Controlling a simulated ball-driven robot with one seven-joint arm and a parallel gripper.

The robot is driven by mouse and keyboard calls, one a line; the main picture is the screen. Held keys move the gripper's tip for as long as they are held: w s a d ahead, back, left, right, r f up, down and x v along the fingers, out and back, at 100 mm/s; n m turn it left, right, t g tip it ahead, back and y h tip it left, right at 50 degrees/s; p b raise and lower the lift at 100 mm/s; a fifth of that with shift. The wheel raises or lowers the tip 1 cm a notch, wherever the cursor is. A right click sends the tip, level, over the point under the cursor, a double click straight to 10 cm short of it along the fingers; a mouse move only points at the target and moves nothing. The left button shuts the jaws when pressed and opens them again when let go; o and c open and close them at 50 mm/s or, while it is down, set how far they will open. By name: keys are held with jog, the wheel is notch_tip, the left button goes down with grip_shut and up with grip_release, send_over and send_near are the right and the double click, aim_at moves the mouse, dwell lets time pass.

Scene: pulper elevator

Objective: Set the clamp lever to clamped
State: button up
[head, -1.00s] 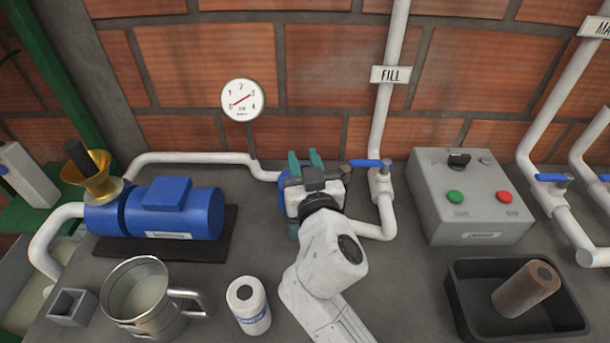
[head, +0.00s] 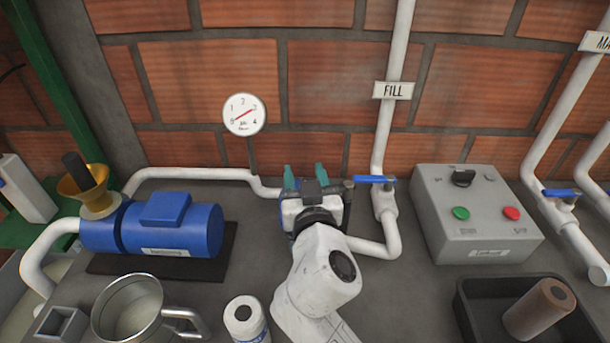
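My gripper (head: 306,177) is over the back middle of the worktop, beside the fill pipe, with its teal fingertips pointing toward the wall. The fingertips stand apart, and I see nothing held between them. I cannot clearly make out the clamp lever. A dark knob (head: 348,184) shows just right of my gripper, close to the left end of the blue valve handle; I cannot tell whether it belongs to the clamp. My gripper and wrist hide most of what lies behind and below them, so the lever's setting cannot be read.
The blue fill valve handle (head: 374,179) is close to my gripper. A control box (head: 475,215) and black tray (head: 470,315) are at right.

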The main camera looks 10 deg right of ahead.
jog(key=s, duration=0.3)
jog(key=s+b, duration=0.1)
jog(key=s, duration=0.6)
jog(key=shift+s+a, duration=0.35)
